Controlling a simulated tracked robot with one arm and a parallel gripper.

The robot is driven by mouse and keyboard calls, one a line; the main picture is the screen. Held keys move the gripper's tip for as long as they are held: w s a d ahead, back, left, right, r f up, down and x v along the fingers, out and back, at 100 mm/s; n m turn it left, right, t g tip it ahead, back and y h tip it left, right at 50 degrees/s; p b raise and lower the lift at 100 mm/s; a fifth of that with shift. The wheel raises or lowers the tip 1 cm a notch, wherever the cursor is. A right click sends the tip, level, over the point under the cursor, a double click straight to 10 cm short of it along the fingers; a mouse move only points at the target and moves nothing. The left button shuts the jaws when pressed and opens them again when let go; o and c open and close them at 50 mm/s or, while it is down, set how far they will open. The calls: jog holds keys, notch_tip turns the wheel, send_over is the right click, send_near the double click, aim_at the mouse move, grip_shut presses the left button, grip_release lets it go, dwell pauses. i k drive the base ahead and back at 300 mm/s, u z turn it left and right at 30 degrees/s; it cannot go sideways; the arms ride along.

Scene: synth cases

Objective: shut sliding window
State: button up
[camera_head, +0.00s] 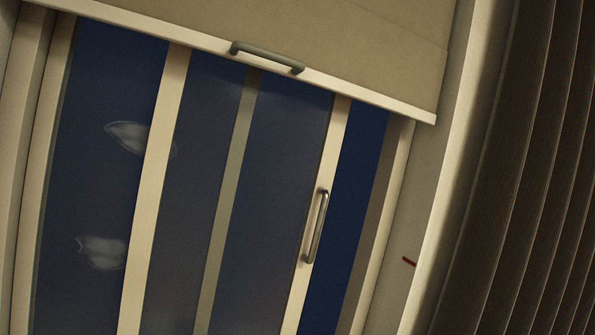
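The sliding window fills the middle of the view, tilted in the picture. Its sliding panel has a cream left upright (153,200) and a cream right upright (321,200). A metal bar handle (317,226) is on the right upright. A dark blue open strip (350,190) lies between that upright and the right side of the frame (385,225), so the panel stands apart from the frame there. A greyish upright (230,190) shows behind the panel's glass. The window's bottom is outside the view. My gripper is not in view.
A beige blind (330,40) with a grey handle (267,56) on its lower bar covers the window's top. A dark pleated curtain (520,200) hangs at the right. A red mark (409,261) is on the pale surround. Pale shapes (104,252) show on the left pane.

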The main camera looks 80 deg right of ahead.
aim_at(240, 162)
jog(key=z, duration=2.4)
jog(key=k, duration=0.8)
jog(key=u, duration=0.6)
jog(key=i, duration=1)
jog(key=z, duration=0.05)
